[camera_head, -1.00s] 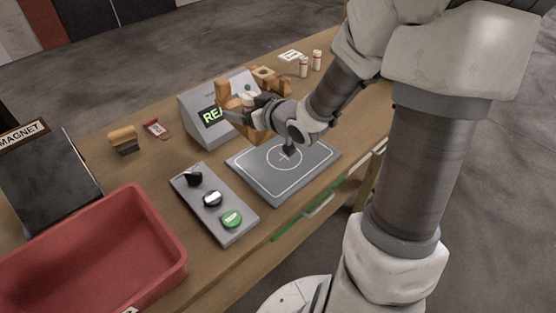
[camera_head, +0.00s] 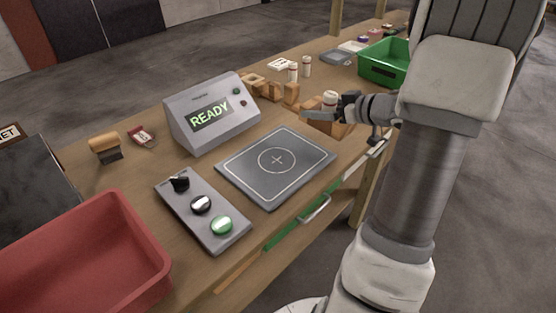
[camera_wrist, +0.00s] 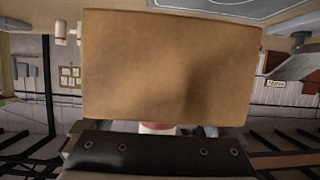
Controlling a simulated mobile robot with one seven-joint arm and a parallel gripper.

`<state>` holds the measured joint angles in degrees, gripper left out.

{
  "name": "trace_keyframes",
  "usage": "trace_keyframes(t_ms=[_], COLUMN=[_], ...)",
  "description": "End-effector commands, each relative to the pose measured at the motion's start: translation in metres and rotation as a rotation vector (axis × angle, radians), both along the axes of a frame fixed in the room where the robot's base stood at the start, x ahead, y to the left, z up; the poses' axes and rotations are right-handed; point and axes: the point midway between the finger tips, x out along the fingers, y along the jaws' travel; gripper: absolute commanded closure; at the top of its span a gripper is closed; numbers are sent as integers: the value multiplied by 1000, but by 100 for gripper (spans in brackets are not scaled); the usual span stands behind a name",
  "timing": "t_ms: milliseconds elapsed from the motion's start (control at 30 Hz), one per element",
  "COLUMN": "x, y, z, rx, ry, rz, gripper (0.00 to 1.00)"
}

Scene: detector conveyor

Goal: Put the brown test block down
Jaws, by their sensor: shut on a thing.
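The brown test block (camera_head: 326,126) is in my gripper (camera_head: 338,115), to the right of the grey detector pad. In the wrist view the block's flat brown face (camera_wrist: 165,65) fills the middle and hides most of what lies beyond. A white piece with a red band (camera_head: 330,98) shows at the block's top. Whether the block touches the table cannot be told.
The bare grey pad (camera_head: 310,160) with a circle and cross lies mid-table. A READY display (camera_head: 183,128), button panel (camera_head: 171,205), red bin (camera_head: 130,285) and green bin (camera_head: 374,70) surround it. Other brown blocks (camera_head: 275,91) and small bottles (camera_head: 307,67) stand behind.

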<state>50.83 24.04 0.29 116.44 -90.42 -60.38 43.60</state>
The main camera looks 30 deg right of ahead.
Motion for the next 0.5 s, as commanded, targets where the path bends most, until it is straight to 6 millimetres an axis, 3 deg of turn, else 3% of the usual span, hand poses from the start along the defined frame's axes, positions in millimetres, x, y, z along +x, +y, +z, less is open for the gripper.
trace_keyframes(t_ms=[300, 500], x=[2, 4], y=[68, 103], z=[-43, -63], rx=[3, 0], ry=[0, -1], rz=[6, 4], gripper=[79, 79])
